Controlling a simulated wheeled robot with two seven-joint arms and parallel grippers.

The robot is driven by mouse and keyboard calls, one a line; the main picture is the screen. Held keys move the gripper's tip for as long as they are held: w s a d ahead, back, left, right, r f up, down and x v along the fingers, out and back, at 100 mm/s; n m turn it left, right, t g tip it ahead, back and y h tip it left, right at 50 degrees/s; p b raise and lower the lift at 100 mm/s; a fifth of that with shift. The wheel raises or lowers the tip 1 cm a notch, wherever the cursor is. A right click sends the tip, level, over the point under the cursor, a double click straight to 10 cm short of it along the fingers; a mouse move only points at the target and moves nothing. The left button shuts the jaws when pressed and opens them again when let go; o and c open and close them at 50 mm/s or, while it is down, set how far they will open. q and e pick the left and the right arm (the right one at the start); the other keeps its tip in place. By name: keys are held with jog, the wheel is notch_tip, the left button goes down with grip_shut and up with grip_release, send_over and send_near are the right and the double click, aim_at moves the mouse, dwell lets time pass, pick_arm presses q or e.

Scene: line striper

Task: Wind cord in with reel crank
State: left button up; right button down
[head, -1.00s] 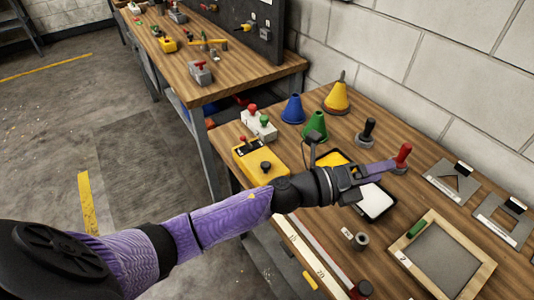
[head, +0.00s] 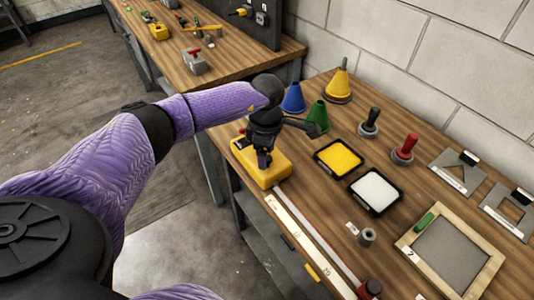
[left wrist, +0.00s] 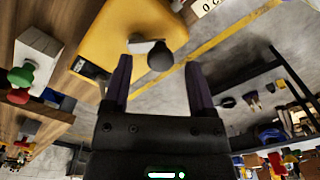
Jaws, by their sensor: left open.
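The yellow reel box (head: 268,176) sits at the left edge of the near bench. In the left wrist view the box (left wrist: 105,30) carries a short grey crank arm (left wrist: 140,46) with a dark round knob (left wrist: 160,56). My left gripper (head: 264,160) is over the box, pointing down. In the left wrist view its open fingers (left wrist: 158,66) stand either side of the knob; I cannot tell whether they touch it. A reddish line, possibly the cord (head: 318,238), runs from the box beside a white scale (head: 297,232) to a dark-and-red end piece (head: 370,288). My right gripper is out of view.
Blue (head: 293,98), green (head: 317,117) and yellow (head: 338,85) cones stand behind the gripper. Yellow (head: 339,157) and white (head: 375,191) pads, black (head: 369,122) and red (head: 405,148) handled stamps and a wooden frame (head: 408,238) lie to the right.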

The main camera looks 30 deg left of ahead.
pick_arm(q)
jog(key=shift+f, duration=0.3)
grip_shut()
jog(key=shift+d+r, duration=0.1)
